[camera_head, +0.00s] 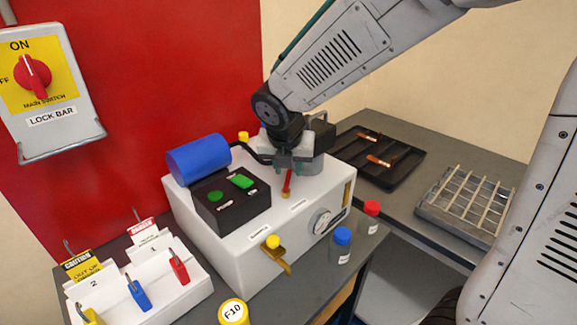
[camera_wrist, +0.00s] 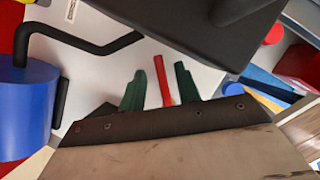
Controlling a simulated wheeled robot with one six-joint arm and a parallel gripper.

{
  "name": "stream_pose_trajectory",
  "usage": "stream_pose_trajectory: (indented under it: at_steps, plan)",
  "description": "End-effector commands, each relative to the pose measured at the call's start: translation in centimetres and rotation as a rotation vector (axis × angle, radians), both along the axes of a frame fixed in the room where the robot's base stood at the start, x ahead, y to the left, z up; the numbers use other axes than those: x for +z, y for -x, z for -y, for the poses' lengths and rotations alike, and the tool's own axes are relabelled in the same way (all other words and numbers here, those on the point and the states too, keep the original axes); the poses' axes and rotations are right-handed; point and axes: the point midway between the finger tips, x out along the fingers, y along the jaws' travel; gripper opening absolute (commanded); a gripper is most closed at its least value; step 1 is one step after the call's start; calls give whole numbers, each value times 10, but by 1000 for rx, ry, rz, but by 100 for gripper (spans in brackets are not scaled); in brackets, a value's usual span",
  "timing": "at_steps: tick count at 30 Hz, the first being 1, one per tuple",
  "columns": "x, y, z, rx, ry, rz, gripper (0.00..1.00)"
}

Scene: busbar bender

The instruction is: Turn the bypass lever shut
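A small red lever (camera_head: 287,183) stands on the white machine's top (camera_head: 325,183); it also shows in the wrist view (camera_wrist: 161,80). My gripper (camera_head: 291,168) is over it, pointing down. In the wrist view the green fingers of my gripper (camera_wrist: 158,82) stand on either side of the red lever, with a gap showing on both sides, so it is open. The lever's lower end is hidden there. A second lever, brass with a yellow knob (camera_head: 273,242), is on the machine's front. The labels beside both levers are too small to read, so I cannot tell which is the bypass.
A blue cylinder (camera_head: 198,159) and a black button box (camera_head: 232,200) sit left of my gripper on the machine. A gauge (camera_head: 320,221) is on its front. Blue-capped (camera_head: 341,246) and red-capped (camera_head: 369,217) bottles stand at its right. A black tray (camera_head: 378,157) lies behind.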

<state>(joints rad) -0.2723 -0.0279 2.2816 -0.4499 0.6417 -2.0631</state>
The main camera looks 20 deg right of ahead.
Motion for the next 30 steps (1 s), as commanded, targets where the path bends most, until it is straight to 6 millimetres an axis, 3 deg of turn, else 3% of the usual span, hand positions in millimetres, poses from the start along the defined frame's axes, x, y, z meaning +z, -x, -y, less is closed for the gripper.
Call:
stream_pose_trajectory:
  at_steps: [8,21,30]
  plan:
    - [8,2,-1,-1,0,3,33]
    - [68,24,-13,2,0,2,33]
    - [72,27,-14,0,0,0,33]
